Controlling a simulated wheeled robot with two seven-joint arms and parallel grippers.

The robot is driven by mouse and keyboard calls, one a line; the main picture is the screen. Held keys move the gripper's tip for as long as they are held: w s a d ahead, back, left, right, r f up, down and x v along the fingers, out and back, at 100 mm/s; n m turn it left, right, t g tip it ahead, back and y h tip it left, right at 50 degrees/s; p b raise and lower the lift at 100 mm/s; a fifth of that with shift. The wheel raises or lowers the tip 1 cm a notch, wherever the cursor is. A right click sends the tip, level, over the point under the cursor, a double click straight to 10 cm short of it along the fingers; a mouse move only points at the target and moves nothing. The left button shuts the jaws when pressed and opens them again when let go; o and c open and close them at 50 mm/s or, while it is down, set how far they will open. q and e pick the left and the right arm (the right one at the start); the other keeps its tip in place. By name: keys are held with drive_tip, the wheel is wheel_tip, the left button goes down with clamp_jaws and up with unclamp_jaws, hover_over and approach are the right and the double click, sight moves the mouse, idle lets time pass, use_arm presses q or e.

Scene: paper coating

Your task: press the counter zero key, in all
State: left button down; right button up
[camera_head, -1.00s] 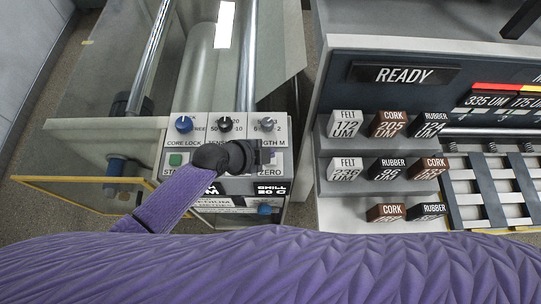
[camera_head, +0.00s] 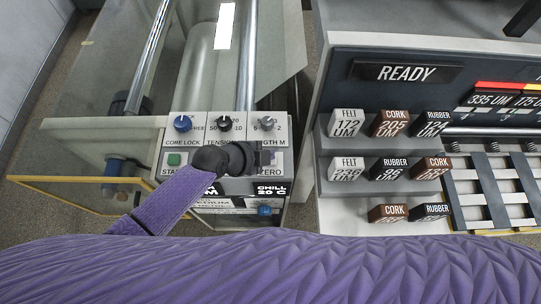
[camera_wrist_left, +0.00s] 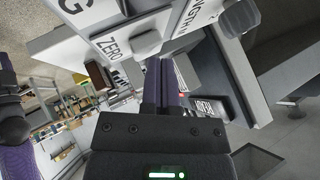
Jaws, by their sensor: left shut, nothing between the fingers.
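The control panel (camera_head: 225,141) carries knobs and a green start key (camera_head: 174,159). The counter zero key, with the label ZERO (camera_head: 271,171) below it, is mostly hidden by my left gripper (camera_head: 250,157) in the head view. In the left wrist view the zero key (camera_wrist_left: 147,43) is a grey rounded button beside its label. My left gripper (camera_wrist_left: 163,68) is shut and empty, its tips close to the key. I cannot tell whether they touch it. My right gripper is in neither view.
A rack with felt, cork and rubber blocks (camera_head: 390,122) stands to the right, under a READY display (camera_head: 405,74). Rollers (camera_head: 247,60) and a clear cover lie behind the panel.

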use_arm(q)
drive_tip(key=shift+f+b, duration=0.35)
drive_tip(key=shift+r, duration=0.1)
idle(0.4)
drive_tip(key=shift+r+p, duration=0.8)
drive_tip(key=shift+p, duration=0.05)
wheel_tip(320, 180, up, 5)
drive_tip(key=p, duration=0.4)
drive_tip(key=shift+r+p, duration=0.1)
drive_tip(key=shift+p, duration=0.2)
drive_tip(key=shift+s, duration=0.1)
